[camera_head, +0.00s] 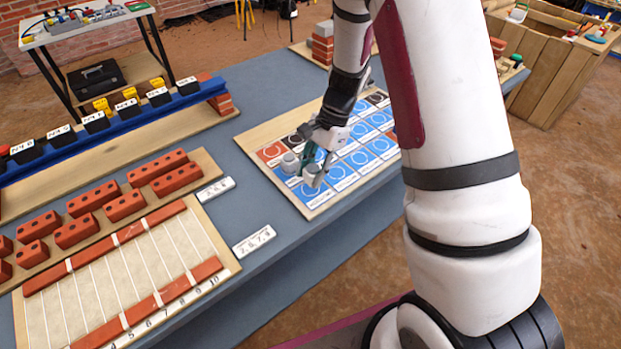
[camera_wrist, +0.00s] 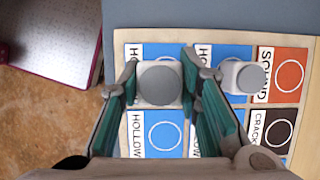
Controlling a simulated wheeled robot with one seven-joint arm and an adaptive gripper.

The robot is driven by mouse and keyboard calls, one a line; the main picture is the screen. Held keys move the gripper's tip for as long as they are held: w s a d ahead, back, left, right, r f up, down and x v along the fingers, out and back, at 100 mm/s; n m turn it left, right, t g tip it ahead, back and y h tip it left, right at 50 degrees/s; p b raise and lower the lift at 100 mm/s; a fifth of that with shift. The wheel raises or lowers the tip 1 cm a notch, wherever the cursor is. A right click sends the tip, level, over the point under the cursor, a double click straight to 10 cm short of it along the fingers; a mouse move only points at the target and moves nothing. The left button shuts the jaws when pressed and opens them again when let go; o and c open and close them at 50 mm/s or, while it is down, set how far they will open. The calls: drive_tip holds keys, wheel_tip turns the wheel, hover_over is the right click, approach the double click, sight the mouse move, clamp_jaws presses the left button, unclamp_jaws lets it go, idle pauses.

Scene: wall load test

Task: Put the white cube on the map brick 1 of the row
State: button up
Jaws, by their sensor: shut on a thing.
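My gripper (camera_head: 318,163) is low over the map board (camera_head: 266,171), near its front left part. In the wrist view its two teal-lined fingers (camera_wrist: 160,82) stand either side of a pale block with a round grey top (camera_wrist: 159,85) and hold it. The block also shows in the head view (camera_head: 313,176), over the blue cards. I cannot tell whether it touches the board. A second, similar pale block (camera_wrist: 242,76) stands beside my right finger, close to the orange card (camera_wrist: 287,72); it shows in the head view too (camera_head: 290,163).
Blue cards marked HOLLOW (camera_wrist: 160,135) and a dark CRACK card (camera_wrist: 275,133) lie on the board. Red bricks (camera_head: 92,198) and a ruled panel (camera_head: 110,285) lie to the left. A blue rail with black labelled boxes (camera_head: 97,121) stands behind them.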

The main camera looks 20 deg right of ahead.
sight(310, 180)
drive_tip(key=shift+w+a, duration=0.15)
drive_tip(key=shift+w, duration=0.1)
drive_tip(key=shift+w+f, duration=0.15)
drive_tip(key=shift+f, duration=1.6)
drive_tip(key=shift+f, duration=0.1)
drive_tip(key=shift+f, duration=0.15)
drive_tip(key=o, duration=1.2)
